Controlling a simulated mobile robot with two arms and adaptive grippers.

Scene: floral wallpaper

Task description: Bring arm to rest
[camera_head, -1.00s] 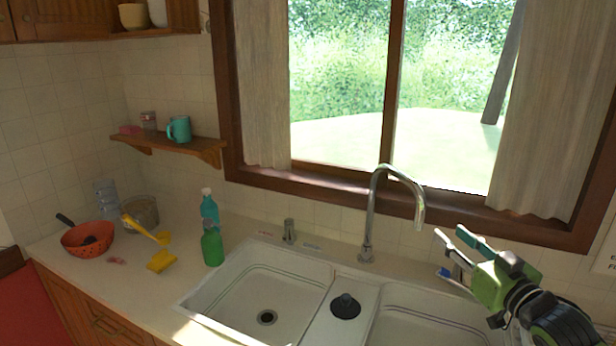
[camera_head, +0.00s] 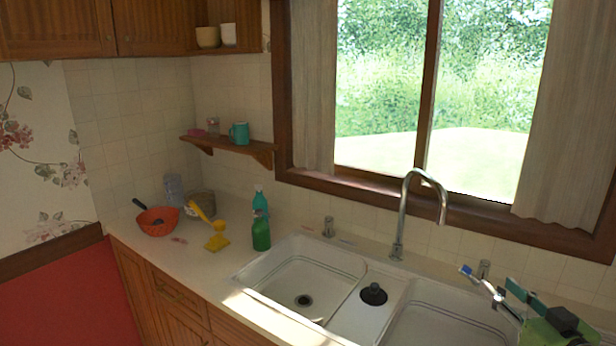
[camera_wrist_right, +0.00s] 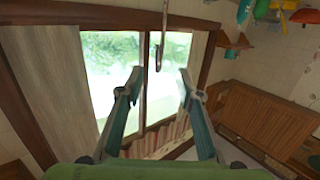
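The window lies beyond the fingers in that view, which is upside down. My left gripper is not in view.
A double sink (camera_head: 356,316) with a tall faucet (camera_head: 402,213) stands under the window. A green bottle (camera_head: 261,232), yellow items (camera_head: 217,241) and a red colander (camera_head: 157,222) stand on the counter to the left. A wooden shelf (camera_head: 226,146) holds a teal mug (camera_head: 239,133).

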